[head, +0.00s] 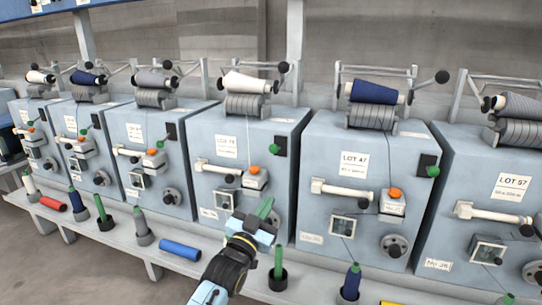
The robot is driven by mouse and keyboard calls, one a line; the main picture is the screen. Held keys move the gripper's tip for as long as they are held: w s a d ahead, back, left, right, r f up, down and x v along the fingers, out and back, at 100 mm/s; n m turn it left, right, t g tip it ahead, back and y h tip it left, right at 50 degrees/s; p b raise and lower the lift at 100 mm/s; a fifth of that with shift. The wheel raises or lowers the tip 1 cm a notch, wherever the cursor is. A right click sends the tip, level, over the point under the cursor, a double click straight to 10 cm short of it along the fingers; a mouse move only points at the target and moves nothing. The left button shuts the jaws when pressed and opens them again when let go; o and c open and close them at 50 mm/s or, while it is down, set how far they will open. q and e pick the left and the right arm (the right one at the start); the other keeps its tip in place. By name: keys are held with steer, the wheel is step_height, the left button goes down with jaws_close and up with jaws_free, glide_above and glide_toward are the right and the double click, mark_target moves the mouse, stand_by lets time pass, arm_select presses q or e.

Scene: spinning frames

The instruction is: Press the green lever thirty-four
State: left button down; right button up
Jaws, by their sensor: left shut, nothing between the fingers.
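A row of pale blue spinning frames stands across the head view. Green-knobbed levers sit on dark switch plates on their fronts. One lever (280,152) is at the upper right of the middle frame (235,180); another (433,171) is on the LOT 47 frame (330,195). The small number plates are too small to read surely, so I cannot tell which lever is thirty-four. My left gripper (265,208) is shut and empty, low in front of the middle frame's lower right. It is below that frame's green lever and apart from it. My right gripper is not in view.
Orange buttons (254,170) and white horizontal handles (342,190) stick out from the frames. A ledge (183,262) below holds upright bobbins, including a green one in a dark cup (278,282), and a lying blue bobbin (180,250). Yarn cones (245,82) sit on top.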

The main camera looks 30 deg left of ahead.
mark_target(271, 150)
arm_select(q)
step_height(271, 150, up, 9)
steer(key=a+t+y, duration=0.1)
steer(key=t, duration=0.3)
steer(key=shift+s+a+r+n+y, duration=0.15)
steer(key=shift+s+a+n+y, duration=0.15)
steer(key=shift+a+y, duration=0.1)
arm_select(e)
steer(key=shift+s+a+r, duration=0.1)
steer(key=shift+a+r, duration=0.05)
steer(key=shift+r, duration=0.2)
arm_select(q)
steer(key=shift+w, duration=0.1)
